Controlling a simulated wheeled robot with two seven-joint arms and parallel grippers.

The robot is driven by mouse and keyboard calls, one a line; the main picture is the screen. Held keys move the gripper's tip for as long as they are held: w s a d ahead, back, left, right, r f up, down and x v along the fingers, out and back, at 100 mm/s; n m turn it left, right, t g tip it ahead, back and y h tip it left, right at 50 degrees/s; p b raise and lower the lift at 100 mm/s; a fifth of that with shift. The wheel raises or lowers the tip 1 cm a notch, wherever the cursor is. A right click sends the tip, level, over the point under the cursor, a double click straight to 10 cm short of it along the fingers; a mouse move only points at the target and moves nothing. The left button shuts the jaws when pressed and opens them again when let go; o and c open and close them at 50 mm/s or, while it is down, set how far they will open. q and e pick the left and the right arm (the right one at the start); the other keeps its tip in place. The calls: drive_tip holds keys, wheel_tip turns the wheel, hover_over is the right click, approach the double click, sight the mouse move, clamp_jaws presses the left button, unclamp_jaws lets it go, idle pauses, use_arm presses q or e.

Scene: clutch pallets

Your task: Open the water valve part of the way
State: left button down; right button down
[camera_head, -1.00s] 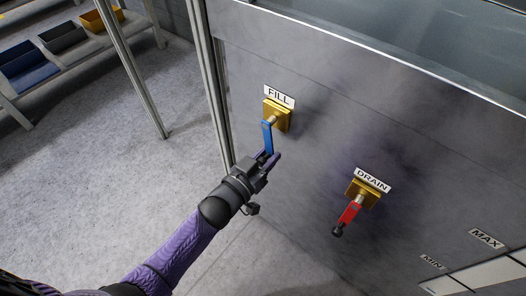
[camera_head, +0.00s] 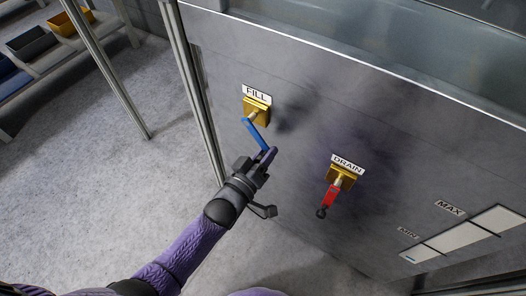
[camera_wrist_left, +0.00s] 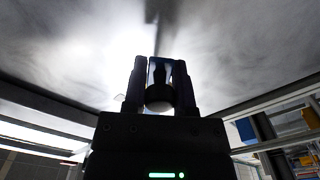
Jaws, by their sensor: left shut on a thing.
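The fill valve's blue lever (camera_head: 256,134) hangs from a brass fitting (camera_head: 257,109) under the FILL label, slanting down to the right. My left gripper (camera_head: 266,157) is shut on the lower end of this lever. In the left wrist view the lever's rounded end (camera_wrist_left: 159,97) sits between the two fingers (camera_wrist_left: 160,85). The drain valve's red lever (camera_head: 329,198) hangs from its own brass fitting (camera_head: 341,177) under the DRAIN label, apart from my gripper. My right gripper is not in view.
The grey tank wall (camera_head: 300,115) fills the right side, with a MIN/MAX level gauge (camera_head: 465,237) at lower right. A metal post (camera_head: 199,85) stands left of the valves. A shelf with bins (camera_head: 32,43) stands at upper left. The floor between is clear.

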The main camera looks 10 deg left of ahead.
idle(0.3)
use_arm(q)
drive_tip(key=shift+c, duration=2.1)
unclamp_jaws()
drive_tip(key=shift+s+a, duration=0.1)
drive_tip(key=shift+s, duration=0.2)
drive_tip(key=p+v, duration=0.3)
drive_tip(key=v, duration=0.6)
drive_tip(key=shift+s+p, duration=0.15)
drive_tip(key=shift+p, duration=0.2)
